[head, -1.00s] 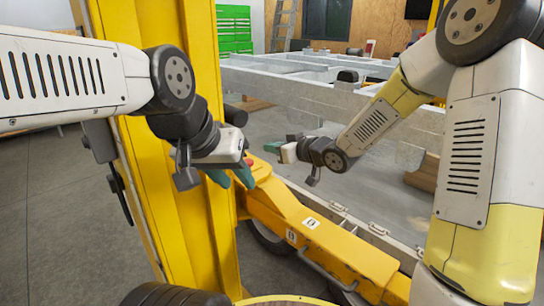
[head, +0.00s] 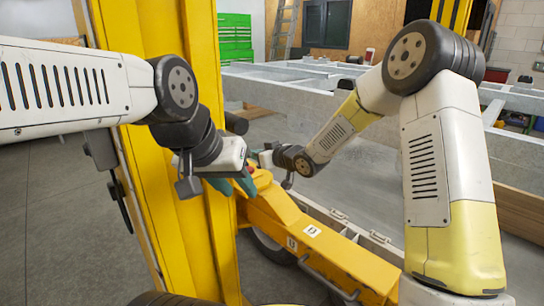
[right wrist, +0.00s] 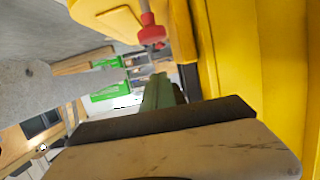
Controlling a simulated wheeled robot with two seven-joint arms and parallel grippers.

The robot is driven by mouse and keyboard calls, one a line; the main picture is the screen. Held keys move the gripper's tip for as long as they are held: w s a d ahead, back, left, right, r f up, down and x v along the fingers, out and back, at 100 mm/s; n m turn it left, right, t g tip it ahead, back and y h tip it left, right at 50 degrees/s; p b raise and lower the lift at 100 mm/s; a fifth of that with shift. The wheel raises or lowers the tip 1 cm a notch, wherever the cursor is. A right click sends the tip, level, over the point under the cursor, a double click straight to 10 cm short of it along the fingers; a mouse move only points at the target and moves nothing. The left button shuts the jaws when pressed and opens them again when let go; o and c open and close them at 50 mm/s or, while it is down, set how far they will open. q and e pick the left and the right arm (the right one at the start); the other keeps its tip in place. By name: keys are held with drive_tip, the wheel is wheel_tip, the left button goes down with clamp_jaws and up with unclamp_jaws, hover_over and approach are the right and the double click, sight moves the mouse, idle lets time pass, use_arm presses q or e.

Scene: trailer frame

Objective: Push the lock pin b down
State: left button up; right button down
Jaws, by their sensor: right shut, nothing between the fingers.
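A red-knobbed pin (right wrist: 152,34) stands out from a yellow part in the right wrist view; no letter shows on it. In the head view a small bit of red (head: 250,168) shows beside the left gripper, mostly hidden. My right gripper (right wrist: 160,88) is shut and empty, its green fingers apart from the red knob in the wrist view. In the head view its tips are largely hidden behind the left gripper. My left gripper (head: 234,186) has its teal fingers apart, by the yellow post, in front of the red bit.
A tall yellow post (head: 165,200) stands close to the left arm. A yellow beam (head: 335,255) runs to the lower right. A grey trailer frame (head: 330,105) lies behind. Green drawers (head: 234,35) stand far back.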

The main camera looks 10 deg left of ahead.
drive_tip(key=f, duration=0.4)
drive_tip(key=shift+w+a, duration=0.15)
drive_tip(key=shift+a, duration=0.15)
drive_tip(key=shift+f, duration=0.1)
drive_tip(key=shift+d+f, duration=0.1)
drive_tip(key=shift+f, duration=1.8)
